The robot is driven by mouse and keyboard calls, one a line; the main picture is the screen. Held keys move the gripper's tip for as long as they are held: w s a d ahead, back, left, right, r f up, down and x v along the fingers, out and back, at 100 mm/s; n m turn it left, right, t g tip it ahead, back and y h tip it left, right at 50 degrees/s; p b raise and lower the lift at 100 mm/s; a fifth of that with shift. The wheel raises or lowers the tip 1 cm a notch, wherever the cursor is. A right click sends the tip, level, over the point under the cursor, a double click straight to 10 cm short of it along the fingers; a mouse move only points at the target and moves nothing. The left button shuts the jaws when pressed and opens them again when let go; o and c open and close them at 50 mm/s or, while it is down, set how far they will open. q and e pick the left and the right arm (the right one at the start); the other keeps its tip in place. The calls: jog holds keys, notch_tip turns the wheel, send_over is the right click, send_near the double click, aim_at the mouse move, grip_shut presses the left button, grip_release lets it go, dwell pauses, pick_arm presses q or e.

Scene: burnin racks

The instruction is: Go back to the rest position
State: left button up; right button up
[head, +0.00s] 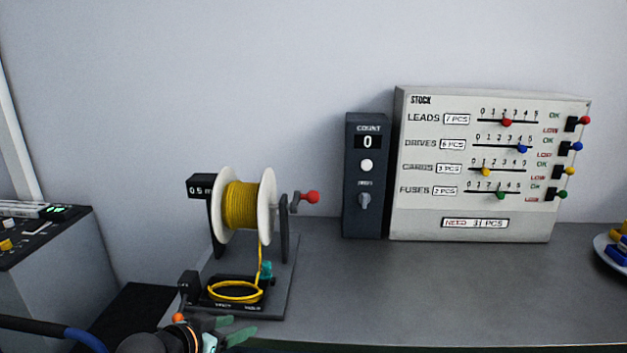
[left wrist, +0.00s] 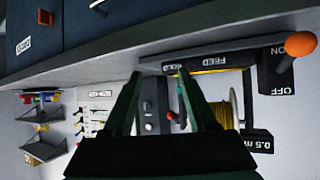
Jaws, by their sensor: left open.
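My left gripper (head: 238,330) is at the bottom of the head view, at the front edge of the grey table (head: 380,300). Its two greenish fingers are apart with nothing between them; they also show in the left wrist view (left wrist: 157,85). A reel of yellow wire (head: 242,205) stands on a dark base just beyond the gripper. A coil of yellow wire (head: 236,292) lies on that base. A switch with an orange knob (head: 178,317) is at the base's left front, close to my arm; it looks large in the left wrist view (left wrist: 300,44). My right gripper is not in view.
A dark count box (head: 367,200) reads 0. A stock panel (head: 475,170) with coloured sliders stands right of it. A console (head: 40,235) is at the left. A plate with coloured pieces (head: 610,250) is at the right edge. The table's right front is clear.

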pick_arm(q)
jog(key=s+a+f+n+g+y, duration=0.15)
jog(key=s+f, duration=0.35)
jog(key=s, duration=0.5)
jog(key=s+a+f+g+y, duration=0.1)
jog(key=s+f+g+y, duration=0.2)
jog(key=s, duration=0.7)
jog(key=s+a+f+n+g, duration=0.1)
jog(key=s+f+g, duration=0.2)
jog(key=s+f, duration=0.55)
jog(key=w+d+f+t+h+p, duration=0.1)
jog(key=w+d+f+t+h, duration=0.1)
jog(key=d+f+t, duration=0.2)
jog(key=shift+w+f+t+p, duration=0.15)
jog(key=shift+f+t+p, duration=0.15)
jog(key=shift+f+t, duration=0.8)
